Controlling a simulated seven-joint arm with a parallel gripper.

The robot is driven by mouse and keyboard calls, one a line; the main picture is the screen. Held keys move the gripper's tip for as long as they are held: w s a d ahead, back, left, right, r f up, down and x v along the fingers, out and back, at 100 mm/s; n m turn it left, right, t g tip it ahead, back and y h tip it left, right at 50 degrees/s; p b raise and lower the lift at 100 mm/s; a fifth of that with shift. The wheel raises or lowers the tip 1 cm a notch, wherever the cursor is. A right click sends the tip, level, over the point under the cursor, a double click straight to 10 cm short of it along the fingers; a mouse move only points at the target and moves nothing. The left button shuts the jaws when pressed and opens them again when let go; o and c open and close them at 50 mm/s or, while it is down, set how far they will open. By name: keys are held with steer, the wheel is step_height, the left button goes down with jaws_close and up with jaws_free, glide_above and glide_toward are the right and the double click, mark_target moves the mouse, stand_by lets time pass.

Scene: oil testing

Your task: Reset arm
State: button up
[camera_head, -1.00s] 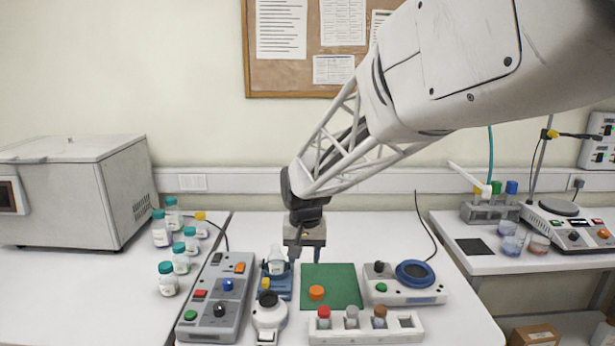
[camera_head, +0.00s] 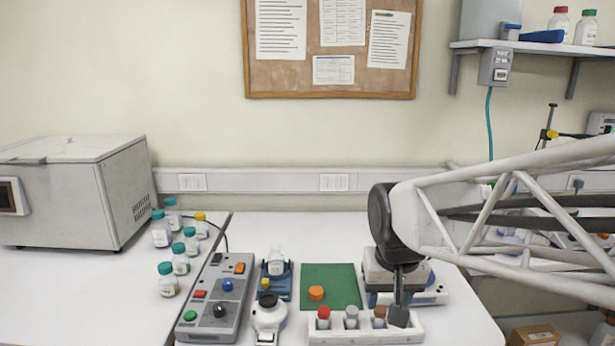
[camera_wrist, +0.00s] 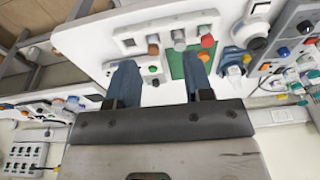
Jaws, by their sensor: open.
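My gripper (camera_head: 398,314) is in front of the right part of the table in the head view, fingers pointing down. It overlaps the right end of the white rack (camera_head: 365,337) and hides much of the device with the blue ring (camera_head: 432,294). I cannot tell its height. In the wrist view my gripper (camera_wrist: 164,76) has its two blue fingers wide apart with nothing between them.
The rack holds red-, grey- and brown-capped vials. An orange cap (camera_head: 316,293) lies on a green mat (camera_head: 345,280). A button box (camera_head: 218,300), a flask (camera_head: 277,262) on a blue stand and teal-capped bottles (camera_head: 180,258) stand left. Bare white table (camera_head: 340,230) shows behind the mat.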

steer(key=s+d+f, duration=0.1)
steer(key=s+d, duration=0.1)
steer(key=s, duration=0.4)
steer(key=s+d+f, duration=0.1)
steer(key=s+d, duration=0.1)
steer(key=s, duration=0.4)
steer(key=shift+d+t, duration=0.3)
steer(key=shift+d, duration=0.1)
